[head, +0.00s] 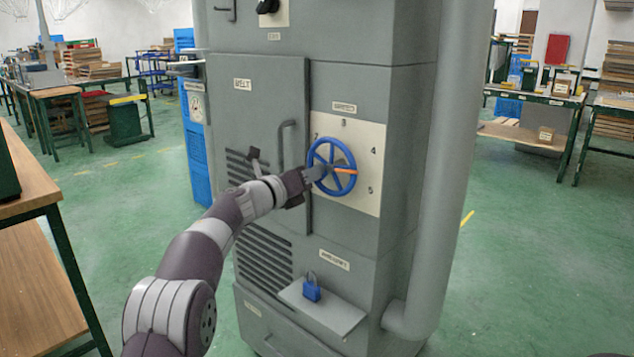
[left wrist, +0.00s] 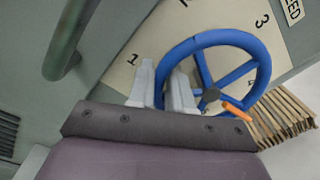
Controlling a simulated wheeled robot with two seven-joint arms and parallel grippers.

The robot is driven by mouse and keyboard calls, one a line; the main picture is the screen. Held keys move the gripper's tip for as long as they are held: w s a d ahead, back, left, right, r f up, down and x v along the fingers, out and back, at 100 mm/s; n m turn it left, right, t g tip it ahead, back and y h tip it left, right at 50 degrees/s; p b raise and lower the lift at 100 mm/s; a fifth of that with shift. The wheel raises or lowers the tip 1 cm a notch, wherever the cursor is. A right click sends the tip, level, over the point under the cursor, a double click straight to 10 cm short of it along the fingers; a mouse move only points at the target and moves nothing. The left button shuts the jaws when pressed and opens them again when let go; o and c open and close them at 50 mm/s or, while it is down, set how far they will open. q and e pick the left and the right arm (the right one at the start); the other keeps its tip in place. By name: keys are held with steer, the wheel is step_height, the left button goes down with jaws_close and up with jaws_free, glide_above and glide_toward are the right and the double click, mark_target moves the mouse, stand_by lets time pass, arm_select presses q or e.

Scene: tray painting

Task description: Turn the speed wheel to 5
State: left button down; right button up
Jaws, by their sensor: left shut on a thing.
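The blue speed wheel (head: 347,188) is mounted on a cream dial plate (head: 362,200) on the grey cabinet. The numbers 3, 4 and 5 show around it in the head view. Its orange pointer (head: 346,171) points right, between 4 and 5. My left gripper (head: 318,173) is at the left side of the wheel. In the left wrist view, the two fingers (left wrist: 162,88) are on either side of the blue rim (left wrist: 215,38), shut on it. The orange pointer also shows there (left wrist: 236,112). My right gripper is out of view.
A cabinet door labelled MELT (head: 262,105) with a bar handle (head: 287,147) is left of the wheel. A small shelf (head: 335,315) with a blue padlock (head: 312,290) juts out below. A thick grey pipe (head: 452,150) stands to the right.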

arm_select(q)
steer(key=m, duration=0.1)
steer(key=r+m, duration=0.1)
steer(key=m, duration=0.2)
steer(key=shift+w+a+r+m, duration=0.2)
steer(key=shift+a+r+m, duration=0.1)
steer(key=shift+r, duration=0.1)
steer(key=shift+r+m, duration=0.4)
steer(key=shift+m, duration=0.4)
steer(key=shift+r+m, duration=0.4)
steer(key=shift+m, duration=0.4)
steer(key=c, duration=1.2)
jaws_free()
steer(key=shift+r, duration=0.1)
steer(key=shift+s, duration=0.1)
steer(key=b+v, duration=0.2)
steer(key=v, duration=0.1)
steer(key=shift+s+a, duration=0.25)
steer(key=shift+a, duration=0.1)
glide_toward(310, 155)
steer(key=shift+s+a+f, duration=0.3)
steer(key=shift+s+a, duration=0.45)
steer(key=shift+a, duration=0.05)
